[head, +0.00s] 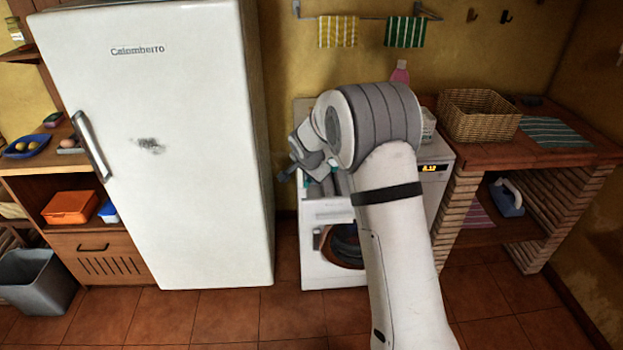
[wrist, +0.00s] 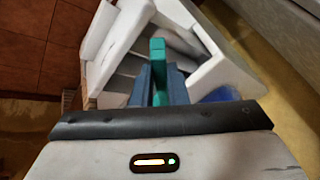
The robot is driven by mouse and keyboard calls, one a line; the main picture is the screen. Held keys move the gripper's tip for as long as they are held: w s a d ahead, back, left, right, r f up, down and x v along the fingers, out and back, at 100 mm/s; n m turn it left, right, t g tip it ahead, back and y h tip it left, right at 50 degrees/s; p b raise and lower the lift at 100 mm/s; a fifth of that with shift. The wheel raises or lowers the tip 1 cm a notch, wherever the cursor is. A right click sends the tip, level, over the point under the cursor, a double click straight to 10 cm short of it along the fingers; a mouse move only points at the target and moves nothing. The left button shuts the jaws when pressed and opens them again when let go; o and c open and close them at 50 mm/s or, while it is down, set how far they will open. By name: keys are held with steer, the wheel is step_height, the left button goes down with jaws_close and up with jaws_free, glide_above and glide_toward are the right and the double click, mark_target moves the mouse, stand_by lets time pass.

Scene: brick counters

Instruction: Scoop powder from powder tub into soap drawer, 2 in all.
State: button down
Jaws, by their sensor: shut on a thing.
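My gripper (wrist: 158,88) is shut on the teal handle of a scoop (wrist: 158,60) in the wrist view. The scoop's bowl is hidden, so I cannot tell whether it holds powder. Beyond the fingers is the open white soap drawer (wrist: 103,35) with grey compartments. In the head view my gripper (head: 287,172) is at the left front of the washing machine, beside and above the pulled-out soap drawer (head: 314,204). My arm covers much of the machine. A pale container (head: 429,124) partly shows behind my arm; I cannot tell whether it is the powder tub.
The washing machine (head: 436,172) stands between a white fridge (head: 190,180) and a brick counter (head: 540,150). A pink bottle (head: 400,72) stands at the back. A wicker basket (head: 480,117) is on the counter. The floor in front is clear.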

steer(key=shift+s+d+r+m+t+y+p, duration=0.15)
steer(key=shift+s+d+m+t+y+p, duration=0.15)
steer(key=shift+t+y+p, duration=0.6)
steer(key=shift+p, duration=0.85)
steer(key=t+y+b, duration=0.1)
steer(key=f+t+y+b, duration=0.1)
steer(key=b, duration=0.1)
steer(key=m+t+b, duration=0.1)
steer(key=b, duration=0.1)
steer(key=shift+s+d+f+t+y, duration=0.25)
steer(key=shift+d+f+t+y, duration=0.05)
steer(key=shift+f+y, duration=0.1)
steer(key=shift+b, duration=0.45)
steer(key=t+b, duration=0.1)
steer(key=b, duration=0.2)
steer(key=m+t+y+b, duration=0.1)
steer(key=b, duration=0.3)
steer(key=f+t+y+b, duration=0.1)
steer(key=t+b, duration=0.1)
steer(key=b, duration=0.2)
steer(key=shift+s+d+m, duration=0.15)
steer(key=shift+s+m, duration=0.05)
steer(key=shift+m, duration=0.2)
